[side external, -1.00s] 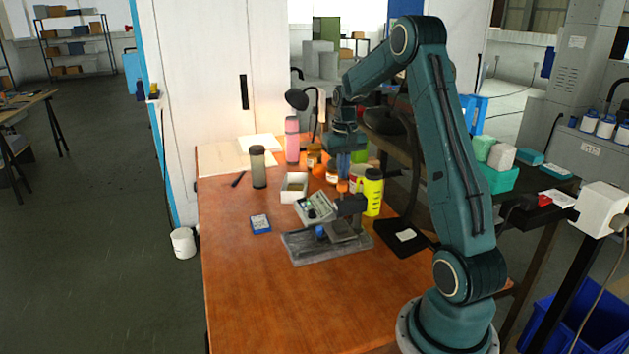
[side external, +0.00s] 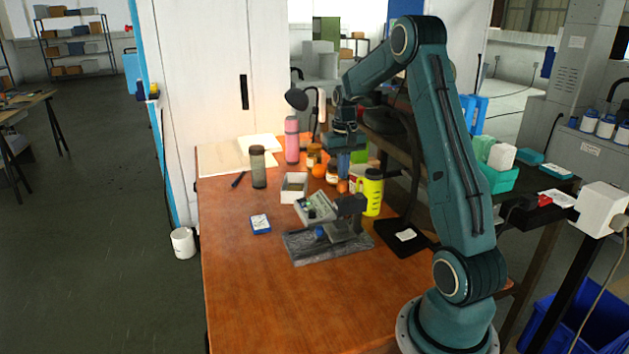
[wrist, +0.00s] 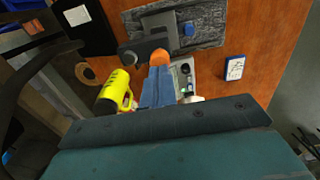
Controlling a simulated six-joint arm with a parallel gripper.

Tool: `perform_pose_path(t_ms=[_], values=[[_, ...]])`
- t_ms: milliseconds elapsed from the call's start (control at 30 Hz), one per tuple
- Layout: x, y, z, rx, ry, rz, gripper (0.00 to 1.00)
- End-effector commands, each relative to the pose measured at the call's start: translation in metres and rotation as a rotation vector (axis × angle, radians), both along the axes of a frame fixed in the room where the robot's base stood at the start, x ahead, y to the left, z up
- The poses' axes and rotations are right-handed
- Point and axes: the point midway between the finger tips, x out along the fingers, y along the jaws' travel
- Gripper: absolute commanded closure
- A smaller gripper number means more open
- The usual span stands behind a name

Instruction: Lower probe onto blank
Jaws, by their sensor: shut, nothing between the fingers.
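A measuring stand with a dark upright and arm (side external: 351,205) rises from a speckled grey stone base (side external: 300,252). A small blue part (side external: 321,234) sits on the base, and it also shows in the wrist view (wrist: 189,30). A grey plate lies beside it, also seen in the wrist view (wrist: 158,22). I cannot tell the probe's tip or the blank apart for sure. My gripper (side external: 343,186), blue with orange fingertips, points down just behind the stand's arm. In the wrist view its fingertips (wrist: 159,58) are together and empty, close to the dark arm; contact cannot be told.
A readout box (side external: 314,208) stands behind the base, with a white open box (side external: 294,186) beyond. A yellow bottle (side external: 371,193) stands close to my gripper. A blue box (side external: 260,224) lies left of the base. The front left tabletop is clear.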

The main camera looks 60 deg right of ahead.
Motion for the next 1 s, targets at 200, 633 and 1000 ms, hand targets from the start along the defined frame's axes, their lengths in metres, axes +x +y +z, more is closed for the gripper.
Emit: perform_pose_path(t_ms=[200,633,1000], values=[[0.0000,0.0000,0.0000,0.000,0.000,0.000,1.00],[0.0000,0.0000,-0.0042,0.000,0.000,0.000,1.00],[0.0000,0.0000,-0.0095,0.001,0.001,0.000,1.00]])
